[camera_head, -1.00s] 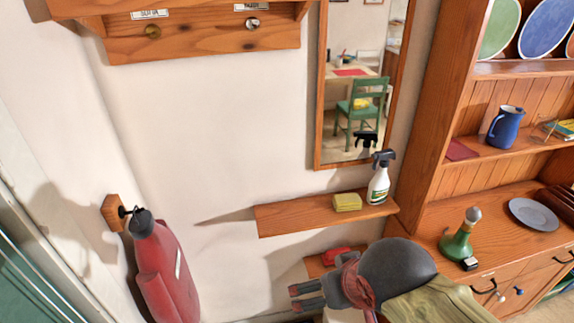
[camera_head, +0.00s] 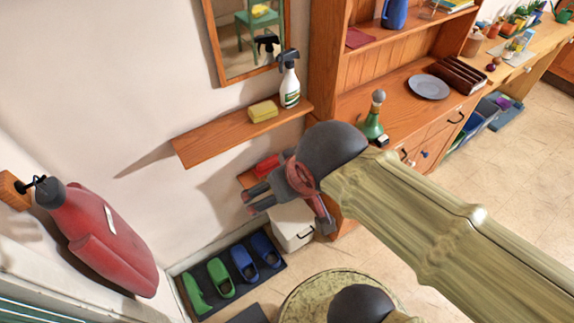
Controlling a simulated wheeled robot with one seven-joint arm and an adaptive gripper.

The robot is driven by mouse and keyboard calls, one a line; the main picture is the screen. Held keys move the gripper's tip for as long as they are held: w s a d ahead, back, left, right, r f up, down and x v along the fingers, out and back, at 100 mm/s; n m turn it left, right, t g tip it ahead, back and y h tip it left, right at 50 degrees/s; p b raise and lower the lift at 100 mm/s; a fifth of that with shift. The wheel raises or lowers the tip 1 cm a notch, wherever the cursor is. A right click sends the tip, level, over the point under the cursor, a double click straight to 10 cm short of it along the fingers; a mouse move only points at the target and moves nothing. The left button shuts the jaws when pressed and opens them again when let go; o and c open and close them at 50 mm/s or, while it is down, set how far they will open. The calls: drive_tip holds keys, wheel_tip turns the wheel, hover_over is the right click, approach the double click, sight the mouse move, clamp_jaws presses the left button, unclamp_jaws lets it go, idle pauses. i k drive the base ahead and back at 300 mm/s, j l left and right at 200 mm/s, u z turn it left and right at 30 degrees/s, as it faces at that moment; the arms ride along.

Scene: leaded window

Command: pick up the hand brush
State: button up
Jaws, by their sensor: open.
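I cannot make out a hand brush for certain. My gripper (camera_head: 250,203) is in front of that ledge, just below the red object in the picture, pointing left toward the wall. Its two dark fingers are apart with nothing between them. Whether it touches anything cannot be told.
A wall shelf (camera_head: 205,145) above my gripper holds a yellow sponge (camera_head: 263,111) and a spray bottle (camera_head: 289,84). Shoes stand on a dark mat (camera_head: 207,290) below. A white box (camera_head: 291,228) and a wooden dresser (camera_head: 330,60) are close by.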

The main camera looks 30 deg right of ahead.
sight(267, 166)
drive_tip(key=k+z, duration=0.1)
drive_tip(key=z, duration=0.25)
drive_tip(key=u, duration=1.1)
drive_tip(key=z, duration=1.1)
drive_tip(key=i+j+u, duration=0.25)
drive_tip(key=i+j, duration=0.5)
